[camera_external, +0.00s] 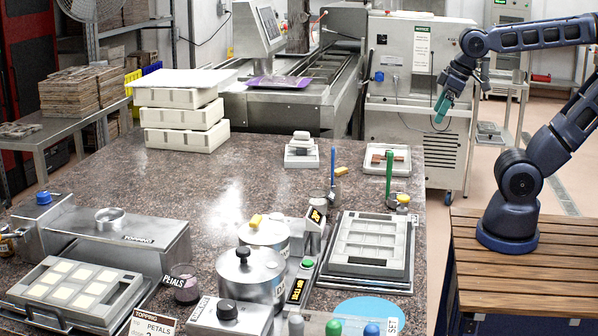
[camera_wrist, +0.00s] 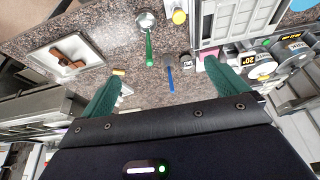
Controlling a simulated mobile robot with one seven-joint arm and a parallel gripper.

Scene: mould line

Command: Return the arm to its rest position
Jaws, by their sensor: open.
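My gripper (camera_external: 441,108) hangs in the air past the right edge of the granite table, in front of the tall white machine. My dark blue arm reaches to it from a base on the slatted wooden stand at right. In the wrist view, my gripper (camera_wrist: 172,92) shows two green fingers spread wide apart. Nothing is between them, so it is open and empty.
The granite table (camera_external: 270,195) bears stacked white moulds (camera_external: 182,115), metal pots (camera_external: 250,270), a mould tray (camera_external: 368,250) and a white tray with brown pieces (camera_external: 387,160). A green-handled ladle (camera_external: 388,180) stands near the tray. The white machine (camera_external: 415,70) is behind my gripper.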

